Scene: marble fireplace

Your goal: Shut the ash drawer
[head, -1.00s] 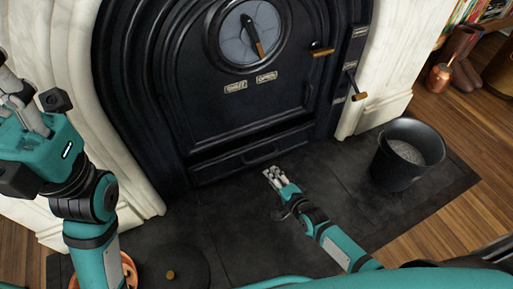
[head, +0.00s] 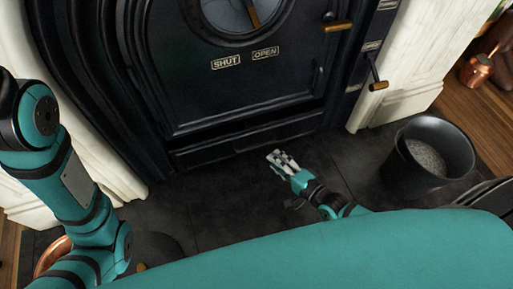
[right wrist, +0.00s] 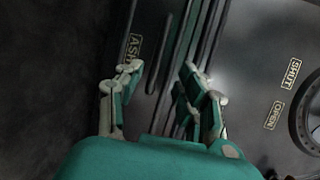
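The ash drawer (head: 250,140) is a low, wide black front at the foot of the black stove. How far it stands out is hard to tell. In the right wrist view the drawer front carries an ASH label (right wrist: 134,48) and a dark bar-shaped handle (right wrist: 161,52). My right gripper (head: 279,158) is low over the hearth, just in front of the drawer. In the wrist view my right gripper (right wrist: 163,75) has its fingers apart, pointing at the drawer front, with nothing between them. My left arm shows at the left, its gripper outside the picture.
The stove door (head: 235,80) above has SHUT and OPEN labels and a round window. A brass-tipped lever (head: 378,84) sticks out at its right. A black bucket of ash (head: 428,160) stands on the right of the dark hearth (head: 210,205). White marble (head: 400,95) flanks the stove.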

